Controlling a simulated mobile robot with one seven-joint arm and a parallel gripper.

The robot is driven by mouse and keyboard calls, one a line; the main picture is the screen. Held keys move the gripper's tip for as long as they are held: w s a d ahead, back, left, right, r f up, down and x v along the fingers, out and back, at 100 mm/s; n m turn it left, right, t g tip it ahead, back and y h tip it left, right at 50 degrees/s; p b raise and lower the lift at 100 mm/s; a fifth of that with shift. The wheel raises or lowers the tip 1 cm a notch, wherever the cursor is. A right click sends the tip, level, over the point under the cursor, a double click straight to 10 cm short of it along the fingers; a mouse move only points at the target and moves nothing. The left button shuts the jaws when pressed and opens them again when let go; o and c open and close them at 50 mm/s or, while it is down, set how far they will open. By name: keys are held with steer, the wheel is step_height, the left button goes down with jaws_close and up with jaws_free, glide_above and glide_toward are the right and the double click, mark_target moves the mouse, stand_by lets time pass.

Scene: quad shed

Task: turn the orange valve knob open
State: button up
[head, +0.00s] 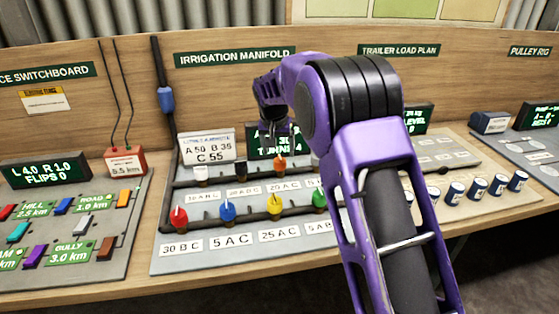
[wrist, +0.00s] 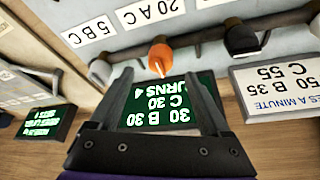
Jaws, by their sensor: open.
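The orange valve knob (head: 280,164) sits in the upper row of the irrigation manifold, above the 20 AC label. In the upside-down wrist view the orange knob (wrist: 160,52) has a pale pointer and lies just beyond the fingertips. My gripper (head: 276,132) is open and empty, above and close to the knob in the head view. In the wrist view my gripper (wrist: 161,76) has its two fingers spread to either side of the knob's line, apparently short of it. My arm hides part of the board to the right.
A dark knob (wrist: 241,38) and a grey knob (wrist: 100,70) flank the orange one. Red, blue (head: 227,210), yellow and green (head: 319,199) knobs stand in the lower row.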

mark_target(279, 158)
steer(key=x, duration=0.5)
steer(key=shift+w+f, duration=0.1)
steer(key=shift+f, duration=0.15)
jaws_close()
